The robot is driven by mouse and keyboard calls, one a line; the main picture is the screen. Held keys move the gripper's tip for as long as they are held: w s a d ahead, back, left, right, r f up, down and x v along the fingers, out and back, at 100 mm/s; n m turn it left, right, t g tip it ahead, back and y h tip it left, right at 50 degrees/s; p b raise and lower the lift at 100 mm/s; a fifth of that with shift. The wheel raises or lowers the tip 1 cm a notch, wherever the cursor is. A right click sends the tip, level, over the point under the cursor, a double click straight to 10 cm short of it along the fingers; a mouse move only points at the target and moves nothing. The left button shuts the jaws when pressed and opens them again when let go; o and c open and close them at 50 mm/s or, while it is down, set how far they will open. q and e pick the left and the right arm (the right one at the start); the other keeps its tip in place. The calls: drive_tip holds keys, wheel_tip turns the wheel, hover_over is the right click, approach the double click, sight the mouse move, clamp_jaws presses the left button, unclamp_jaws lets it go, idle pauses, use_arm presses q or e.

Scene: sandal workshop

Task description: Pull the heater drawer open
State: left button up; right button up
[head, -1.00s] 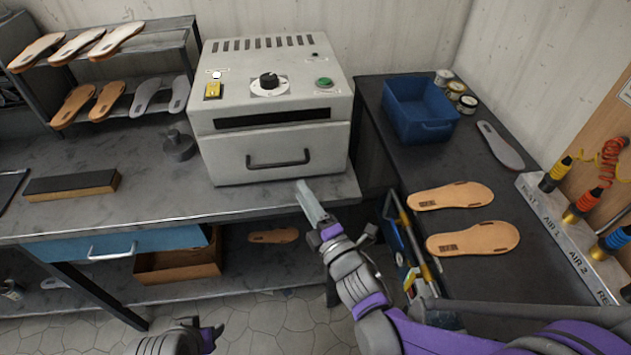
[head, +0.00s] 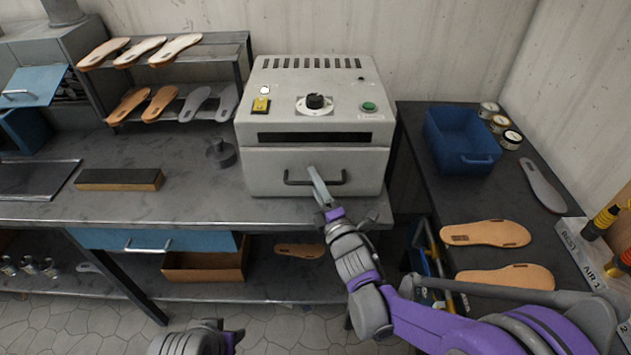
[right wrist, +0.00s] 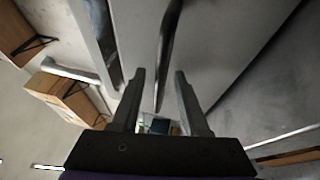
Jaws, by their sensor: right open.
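The heater (head: 275,105) is a pale grey box on the workbench, with a dial and buttons on its sloping top. Its drawer (head: 265,178) is shut, with the front flush with the body. A dark bar handle (head: 300,183) runs across the drawer front. My right gripper (head: 317,184) is open at the right half of this handle. In the right wrist view the dark handle bar (right wrist: 168,50) shows between the two fingers (right wrist: 158,100), which are apart. My left gripper (head: 232,338) shows only partly at the bottom edge, and its jaws cannot be made out.
A blue bin (head: 465,145), several tins and loose soles lie on the right bench (head: 430,195). A sole rack (head: 180,90) stands left of the heater. A sanding block (head: 118,180) and a dark round weight (head: 221,155) are on the workbench (head: 200,205). A blue drawer (head: 200,241) hangs below.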

clamp_jaws()
idle(1.4)
